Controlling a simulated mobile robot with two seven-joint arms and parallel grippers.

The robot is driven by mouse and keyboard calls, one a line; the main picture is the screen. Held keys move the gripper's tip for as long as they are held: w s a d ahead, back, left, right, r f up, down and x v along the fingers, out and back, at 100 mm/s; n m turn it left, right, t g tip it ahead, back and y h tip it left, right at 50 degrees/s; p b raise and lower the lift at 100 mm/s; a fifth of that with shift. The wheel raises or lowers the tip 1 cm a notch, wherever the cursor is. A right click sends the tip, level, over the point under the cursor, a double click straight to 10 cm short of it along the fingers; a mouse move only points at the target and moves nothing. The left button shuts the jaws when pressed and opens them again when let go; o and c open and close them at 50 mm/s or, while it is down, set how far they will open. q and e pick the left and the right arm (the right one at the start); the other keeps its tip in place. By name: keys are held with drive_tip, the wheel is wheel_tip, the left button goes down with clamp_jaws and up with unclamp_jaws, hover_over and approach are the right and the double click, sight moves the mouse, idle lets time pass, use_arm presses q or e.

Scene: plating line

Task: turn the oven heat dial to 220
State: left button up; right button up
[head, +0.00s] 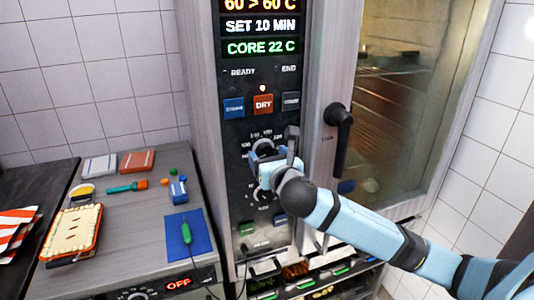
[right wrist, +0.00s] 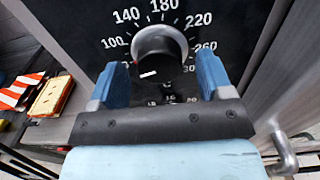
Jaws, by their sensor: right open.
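The heat dial (right wrist: 158,45) is a round dark knob with a pale rim on the black oven panel, ringed by white numbers including 100, 140, 180, 220 and 260. Its white mark (right wrist: 148,73) points down and slightly left, away from 220. My right gripper (right wrist: 160,62) is open, its blue fingers to the left and right of the dial; I cannot tell whether they touch it. In the head view my right gripper (head: 276,158) is at the panel and hides much of the dial. The display (head: 261,5) reads 60 > 60 C. My left gripper is out of view.
Blue, red and grey buttons (head: 263,104) sit above the dial. A black door handle (head: 339,130) stands out to the right, beside the glass door (head: 395,110). A lower dial lies below my gripper. The left counter (head: 135,235) holds a probe, tray and small items.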

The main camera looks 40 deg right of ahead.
drive_tip(key=shift+w+d, duration=0.1)
drive_tip(key=shift+w, duration=0.4)
drive_tip(key=c, duration=0.9)
